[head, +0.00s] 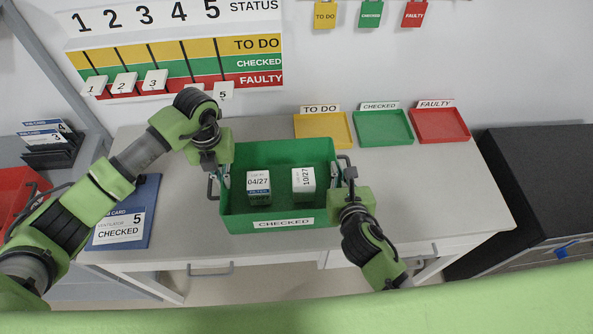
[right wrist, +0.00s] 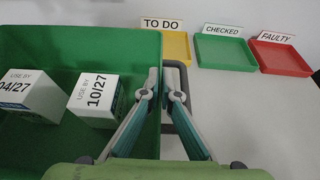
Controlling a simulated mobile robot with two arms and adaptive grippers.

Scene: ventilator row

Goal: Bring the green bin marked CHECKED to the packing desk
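The green bin (head: 235,222) marked CHECKED is upright at the middle front of the grey desk (head: 450,200). I cannot tell whether it rests on the desk or is slightly raised. Two white boxes stand inside it, one marked 04/27 (head: 258,183) and one marked 10/27 (head: 303,181). My left gripper (head: 221,180) is at the bin's left side and handle, apparently closed on it, its outer finger partly hidden. My right gripper (head: 343,172) is closed on the right side; in the right wrist view (right wrist: 161,82) its fingers straddle the wall beside the dark handle.
Yellow TO DO (head: 322,130), green CHECKED (head: 383,127) and red FAULTY (head: 440,125) trays line the back of the desk. A blue folder (head: 145,195) with a "5 CHECKED" card lies left. A status board (head: 180,60) hangs above. A black cabinet (head: 540,180) stands right.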

